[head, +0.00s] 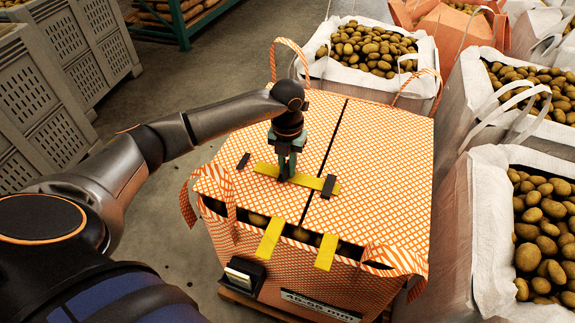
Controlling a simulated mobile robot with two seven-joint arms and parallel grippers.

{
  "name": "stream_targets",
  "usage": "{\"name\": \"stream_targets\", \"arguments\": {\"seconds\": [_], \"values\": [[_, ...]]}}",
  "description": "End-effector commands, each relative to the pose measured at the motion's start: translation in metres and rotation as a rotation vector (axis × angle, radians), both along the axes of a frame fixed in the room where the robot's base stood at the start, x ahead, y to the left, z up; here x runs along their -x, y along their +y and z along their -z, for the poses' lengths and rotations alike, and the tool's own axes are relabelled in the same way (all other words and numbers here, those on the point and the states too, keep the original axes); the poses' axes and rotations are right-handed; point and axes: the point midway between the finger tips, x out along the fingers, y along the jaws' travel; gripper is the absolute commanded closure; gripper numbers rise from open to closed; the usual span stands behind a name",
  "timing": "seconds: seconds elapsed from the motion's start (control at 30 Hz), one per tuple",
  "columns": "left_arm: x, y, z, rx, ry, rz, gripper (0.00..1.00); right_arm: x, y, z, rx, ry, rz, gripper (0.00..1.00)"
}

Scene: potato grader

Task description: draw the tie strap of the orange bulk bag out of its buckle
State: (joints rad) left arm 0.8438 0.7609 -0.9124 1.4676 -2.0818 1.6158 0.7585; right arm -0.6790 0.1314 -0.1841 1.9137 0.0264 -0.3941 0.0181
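The orange-and-white checked bulk bag (385,150) stands in the middle, its top flaps meeting at a dark seam. A yellow tie strap (266,170) lies across the seam and runs to a dark buckle (328,186) on the right flap. A short yellow end shows just beyond the buckle. My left gripper (286,174) points straight down at the strap, left of the seam and buckle. Its fingers are close together at the strap and appear shut on it; they hide the strap's middle. My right gripper is not in view.
A small dark piece (244,161) lies on the left flap. Two yellow straps (270,238) (326,252) hang over the front gap, where potatoes show. White potato bags (484,190) crowd the right and back. Grey crates (62,75) stand at left; the floor between is clear.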

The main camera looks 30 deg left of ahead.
Motion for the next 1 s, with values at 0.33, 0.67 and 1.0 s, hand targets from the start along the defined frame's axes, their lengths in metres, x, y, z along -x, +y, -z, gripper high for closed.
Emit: {"name": "stream_targets", "arguments": {"seconds": [0.33,0.67,1.0], "values": [[-0.0002,-0.0001,-0.0004,0.000,-0.001,0.000,1.00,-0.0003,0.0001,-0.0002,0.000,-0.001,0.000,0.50],[-0.0003,0.0000,-0.0006,0.000,-0.001,0.000,1.00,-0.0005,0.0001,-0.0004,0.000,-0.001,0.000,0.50],[-0.0004,0.0001,-0.0007,0.001,-0.001,0.000,1.00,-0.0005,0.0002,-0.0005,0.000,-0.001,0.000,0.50]]}}
